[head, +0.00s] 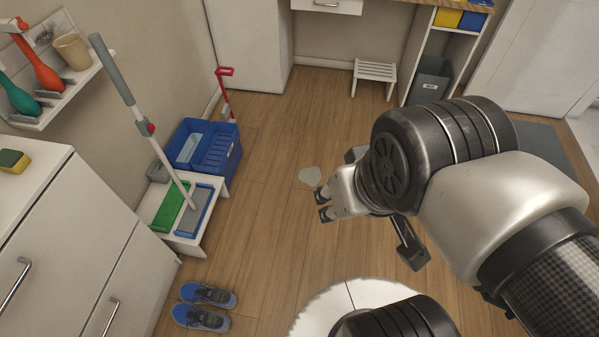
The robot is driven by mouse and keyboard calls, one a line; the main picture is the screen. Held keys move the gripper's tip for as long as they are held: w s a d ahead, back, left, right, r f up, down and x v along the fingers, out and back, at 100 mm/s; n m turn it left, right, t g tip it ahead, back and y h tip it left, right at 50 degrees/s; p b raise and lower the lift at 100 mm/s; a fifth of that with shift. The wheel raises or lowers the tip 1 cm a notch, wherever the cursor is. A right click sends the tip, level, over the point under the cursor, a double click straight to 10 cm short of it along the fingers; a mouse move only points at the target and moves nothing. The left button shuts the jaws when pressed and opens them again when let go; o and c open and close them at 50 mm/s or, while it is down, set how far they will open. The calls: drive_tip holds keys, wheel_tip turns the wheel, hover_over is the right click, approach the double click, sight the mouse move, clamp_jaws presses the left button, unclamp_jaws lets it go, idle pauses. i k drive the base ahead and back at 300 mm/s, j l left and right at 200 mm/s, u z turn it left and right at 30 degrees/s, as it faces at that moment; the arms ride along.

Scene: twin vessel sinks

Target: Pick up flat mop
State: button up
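The flat mop (165,158) leans at a slant on the left side of the head view. It has a grey grip at the top, a red collar partway down and a pale lower pole.
A blue crate (228,158) stands behind the mop head, near a red-handled tool (225,90). White drawers (70,240) stand at left. Blue shoes (203,305) lie in front of the stand. A pale patch (310,176) marks the otherwise clear wooden floor between stand and gripper.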

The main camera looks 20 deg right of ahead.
sight(188, 223)
drive_tip(key=i+u, duration=0.15)
drive_tip(key=i, duration=0.3)
drive_tip(key=i+l+u, duration=0.2)
drive_tip(key=i, duration=0.3)
drive_tip(key=i+u, duration=0.15)
drive_tip(key=i, duration=0.3)
